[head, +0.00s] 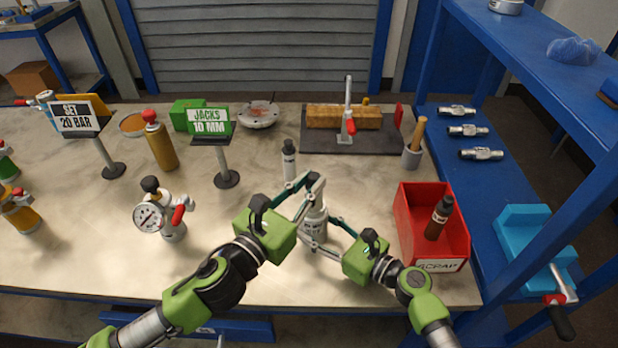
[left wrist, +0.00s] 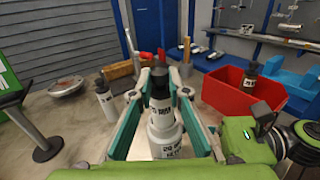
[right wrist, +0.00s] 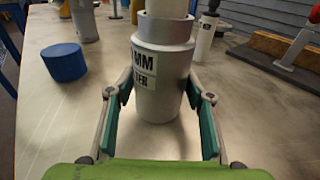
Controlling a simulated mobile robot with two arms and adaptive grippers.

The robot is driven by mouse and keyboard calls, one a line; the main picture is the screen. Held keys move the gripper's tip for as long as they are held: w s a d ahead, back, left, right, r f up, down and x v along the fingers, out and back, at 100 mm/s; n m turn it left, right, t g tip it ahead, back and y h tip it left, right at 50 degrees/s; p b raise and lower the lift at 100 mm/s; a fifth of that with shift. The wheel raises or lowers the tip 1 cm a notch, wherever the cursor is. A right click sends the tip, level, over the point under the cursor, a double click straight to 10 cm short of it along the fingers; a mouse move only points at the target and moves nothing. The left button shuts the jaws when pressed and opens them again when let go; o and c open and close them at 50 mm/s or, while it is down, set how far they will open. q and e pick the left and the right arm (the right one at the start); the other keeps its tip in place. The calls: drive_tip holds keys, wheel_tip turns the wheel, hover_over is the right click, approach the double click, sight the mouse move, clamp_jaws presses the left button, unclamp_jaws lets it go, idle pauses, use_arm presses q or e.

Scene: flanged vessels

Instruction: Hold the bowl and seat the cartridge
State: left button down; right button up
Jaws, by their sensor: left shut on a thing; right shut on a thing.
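The bowl (right wrist: 160,88) is a grey metal cylinder with a narrower collar and a white label reading "MM" and "FILTER". It stands upright on the bench, and my right gripper (head: 322,229) is shut on its sides. In the right wrist view the white lower part of the cartridge (right wrist: 167,7) meets the bowl's collar. How deep it sits inside is hidden.
Another white cartridge with a black cap (head: 289,162) stands just behind. A red scrap bin (head: 405,222) holding a dark bottle (head: 438,218) is close on the right. A gauge unit (head: 160,213) and the "JACKS 10 MM" sign (head: 209,123) stand left. The front bench is clear.

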use_arm(q)
drive_tip(key=c, duration=1.8)
unclamp_jaws()
drive_tip(key=shift+c, duration=0.2)
drive_tip(key=v, duration=1)
use_arm(e)
drive_tip(key=o, duration=1.1)
drive_tip(key=shift+c, duration=0.2)
